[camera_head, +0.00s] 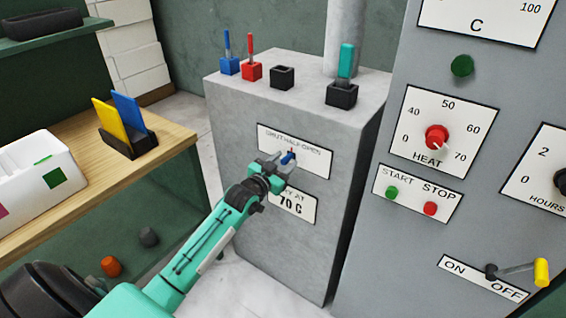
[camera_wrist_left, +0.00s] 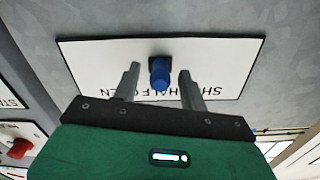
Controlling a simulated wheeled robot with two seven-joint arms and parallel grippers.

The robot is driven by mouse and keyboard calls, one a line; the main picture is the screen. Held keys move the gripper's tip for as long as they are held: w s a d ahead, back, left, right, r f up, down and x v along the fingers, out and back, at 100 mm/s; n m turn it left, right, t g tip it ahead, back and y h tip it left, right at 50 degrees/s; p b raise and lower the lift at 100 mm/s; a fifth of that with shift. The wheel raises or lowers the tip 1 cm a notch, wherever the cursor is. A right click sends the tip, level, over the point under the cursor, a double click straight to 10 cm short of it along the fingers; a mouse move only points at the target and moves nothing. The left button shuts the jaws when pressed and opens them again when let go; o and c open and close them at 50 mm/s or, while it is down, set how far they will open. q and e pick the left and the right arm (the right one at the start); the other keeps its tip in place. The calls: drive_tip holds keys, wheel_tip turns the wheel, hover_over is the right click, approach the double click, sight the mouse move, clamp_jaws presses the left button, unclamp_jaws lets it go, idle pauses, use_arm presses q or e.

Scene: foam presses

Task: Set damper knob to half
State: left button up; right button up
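The damper knob (camera_head: 288,158) is small and blue, on a white plate (camera_head: 318,165) lettered SHUT, HALF, OPEN on the front of the grey cabinet. In the left wrist view the knob (camera_wrist_left: 160,74) shows upside down on a dark mount, its blue body towards the word HALF. Its exact setting is hard to tell. My left gripper (camera_head: 278,163) is at the plate. In the wrist view my left gripper's fingers (camera_wrist_left: 160,72) stand apart on either side of the knob, with a gap showing on both sides. My right gripper is not in view.
Blue, red, black and teal-handled items stand on the cabinet top (camera_head: 300,62). The grey control panel (camera_head: 380,235) with a red heat knob (camera_head: 437,137) stands right. A wooden bench (camera_head: 180,132) is at left.

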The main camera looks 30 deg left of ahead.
use_arm(q)
drive_tip(key=s+a, duration=0.1)
drive_tip(key=s, duration=1.2)
drive_tip(key=shift+s+b, duration=0.4)
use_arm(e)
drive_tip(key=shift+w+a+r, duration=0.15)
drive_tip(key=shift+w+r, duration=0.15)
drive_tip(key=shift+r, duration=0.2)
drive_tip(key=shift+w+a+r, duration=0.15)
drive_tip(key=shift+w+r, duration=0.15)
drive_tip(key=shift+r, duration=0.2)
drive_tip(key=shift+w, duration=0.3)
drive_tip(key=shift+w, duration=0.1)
